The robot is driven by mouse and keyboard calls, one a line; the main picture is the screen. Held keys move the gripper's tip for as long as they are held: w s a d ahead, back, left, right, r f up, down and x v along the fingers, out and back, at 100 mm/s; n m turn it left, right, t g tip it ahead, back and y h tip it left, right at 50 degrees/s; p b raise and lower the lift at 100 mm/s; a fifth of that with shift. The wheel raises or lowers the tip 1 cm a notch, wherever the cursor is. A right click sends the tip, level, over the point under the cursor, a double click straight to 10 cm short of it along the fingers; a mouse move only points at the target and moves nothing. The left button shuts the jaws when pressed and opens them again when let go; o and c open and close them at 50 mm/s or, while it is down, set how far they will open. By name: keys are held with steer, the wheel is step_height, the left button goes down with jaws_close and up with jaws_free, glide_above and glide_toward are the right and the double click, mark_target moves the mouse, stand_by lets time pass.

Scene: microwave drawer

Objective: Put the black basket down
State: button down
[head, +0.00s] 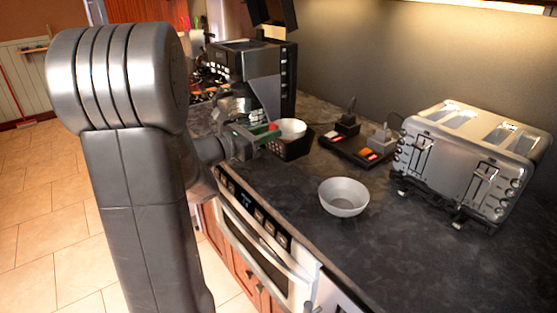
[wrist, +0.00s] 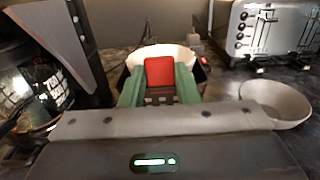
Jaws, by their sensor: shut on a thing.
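The black basket (head: 291,148) is at the counter's front edge, left of the grey bowl. A white bowl (head: 292,128) sits in it. My gripper (head: 268,134) is at the basket's near left side, shut on it. In the wrist view, the green fingers of my gripper (wrist: 159,88) reach to the basket, whose dark side (wrist: 203,76) shows at the right. A red block (wrist: 159,72) shows between the fingers, in front of the white bowl (wrist: 140,55). The fingers hide the grasped rim. I cannot tell whether the basket's bottom touches the counter.
A grey bowl (head: 343,198) stands on the dark counter (head: 420,255), with a toaster (head: 470,160) to its right. A black tray with small items (head: 360,148) lies behind. A coffee machine (head: 255,75) stands behind my gripper. Counter between basket and grey bowl is clear.

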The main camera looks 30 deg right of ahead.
mark_target(274, 151)
steer(key=shift+f+b, duration=0.3)
steer(key=shift+f, duration=3.05)
steer(key=c, duration=1.1)
jaws_free()
steer(key=shift+r, duration=0.1)
steer(key=shift+a, duration=0.2)
steer(key=s+a, duration=0.1)
steer(key=a, duration=1)
steer(key=shift+a, duration=0.35)
